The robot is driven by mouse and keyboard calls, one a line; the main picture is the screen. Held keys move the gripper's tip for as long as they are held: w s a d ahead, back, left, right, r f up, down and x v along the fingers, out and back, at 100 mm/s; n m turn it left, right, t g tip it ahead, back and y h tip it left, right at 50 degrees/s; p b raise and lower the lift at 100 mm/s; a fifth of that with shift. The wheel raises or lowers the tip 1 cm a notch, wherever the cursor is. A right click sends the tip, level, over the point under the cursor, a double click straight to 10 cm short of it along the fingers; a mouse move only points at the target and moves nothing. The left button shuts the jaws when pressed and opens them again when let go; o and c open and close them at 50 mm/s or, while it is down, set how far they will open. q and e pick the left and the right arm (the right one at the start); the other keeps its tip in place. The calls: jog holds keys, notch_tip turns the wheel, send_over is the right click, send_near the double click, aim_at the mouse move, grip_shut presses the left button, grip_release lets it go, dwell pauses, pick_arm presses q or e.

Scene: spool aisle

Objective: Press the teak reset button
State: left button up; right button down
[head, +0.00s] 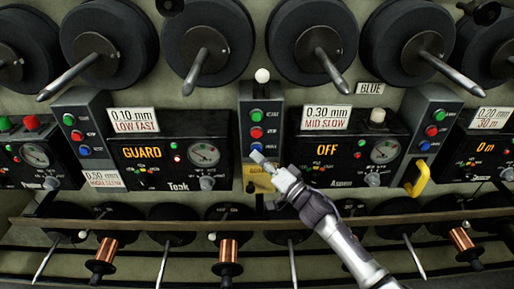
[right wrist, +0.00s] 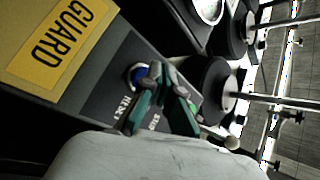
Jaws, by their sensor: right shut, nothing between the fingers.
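The Teak panel (head: 178,187) shows GUARD in orange on its display. The button box (head: 276,104) at its right edge has a green, a red and a blue button in a column. The blue button (head: 256,147) is lowest; in the right wrist view the blue button (right wrist: 136,74) is beside the word RESET. A yellow guard plate (right wrist: 55,45) hangs below it, clear of the button. My right gripper (head: 262,162) is shut and empty, its tips at the blue button; I cannot tell whether they touch it. My left gripper is out of view.
The Aspen panel (head: 345,172), reading OFF, is to the right, with a similar button box (head: 433,112) and yellow handle (head: 418,181). Large dark spools on spindles (head: 208,40) jut out above. A rail (head: 150,224) and copper spools (head: 228,250) are below.

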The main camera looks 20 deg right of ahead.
jog(key=shift+w+d, duration=0.15)
jog(key=shift+w, duration=0.3)
dwell(0.7)
jog(key=shift+s, duration=0.15)
jog(key=shift+s+a+p, duration=0.25)
jog(key=shift+s+p, duration=0.45)
jog(key=shift+s, duration=0.1)
jog(key=s+a+p, duration=0.1)
jog(key=s+p, duration=0.2)
jog(key=s, duration=0.2)
jog(key=shift+s+a+p, duration=0.35)
jog(key=shift+s, duration=0.05)
dwell(0.4)
